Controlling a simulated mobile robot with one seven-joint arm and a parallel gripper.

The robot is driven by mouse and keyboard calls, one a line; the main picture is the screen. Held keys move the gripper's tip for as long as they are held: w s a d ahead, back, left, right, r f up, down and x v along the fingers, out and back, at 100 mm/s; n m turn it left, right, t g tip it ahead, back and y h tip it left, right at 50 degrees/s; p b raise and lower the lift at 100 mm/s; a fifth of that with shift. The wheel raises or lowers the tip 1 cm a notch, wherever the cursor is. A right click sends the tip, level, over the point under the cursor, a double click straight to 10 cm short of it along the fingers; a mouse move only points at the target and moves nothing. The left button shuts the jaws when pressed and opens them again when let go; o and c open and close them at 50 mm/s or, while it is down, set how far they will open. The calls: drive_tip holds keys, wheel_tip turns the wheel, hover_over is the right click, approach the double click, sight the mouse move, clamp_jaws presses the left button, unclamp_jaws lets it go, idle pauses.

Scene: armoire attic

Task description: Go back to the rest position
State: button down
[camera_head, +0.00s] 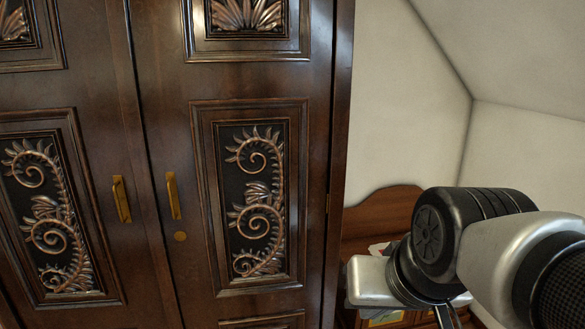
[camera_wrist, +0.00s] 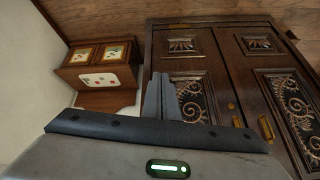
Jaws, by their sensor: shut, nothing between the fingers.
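My gripper (camera_wrist: 160,98) shows in the wrist view with its two grey fingers together and nothing between them. It is apart from the dark wooden armoire (camera_head: 162,100), which fills the left and middle of the head view. The armoire's two carved doors look shut, with brass handles on the left door (camera_head: 121,200) and the right door (camera_head: 173,195). The armoire also shows on the right of the wrist view (camera_wrist: 215,65). In the head view my arm is at the lower right, and the fingers are hard to make out there.
A small reddish-brown wooden cabinet (camera_head: 385,215) stands right of the armoire, partly hidden by my arm. The wrist view shows its picture-fronted drawers (camera_wrist: 82,55) and a pale patterned item (camera_wrist: 98,81) by it. A pale wall (camera_head: 400,100) and sloped ceiling (camera_head: 515,50) lie behind.

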drive_tip(key=s+d+f, duration=0.1)
drive_tip(key=s+d, duration=0.1)
drive_tip(key=s, duration=0.1)
wheel_tip(320, 180, up, 15)
drive_tip(key=p, duration=1.5)
drive_tip(key=shift+s+d+g+h+p, duration=0.15)
drive_tip(key=shift+s+g+h+p, duration=0.15)
drive_tip(key=shift+s+g+h, duration=0.1)
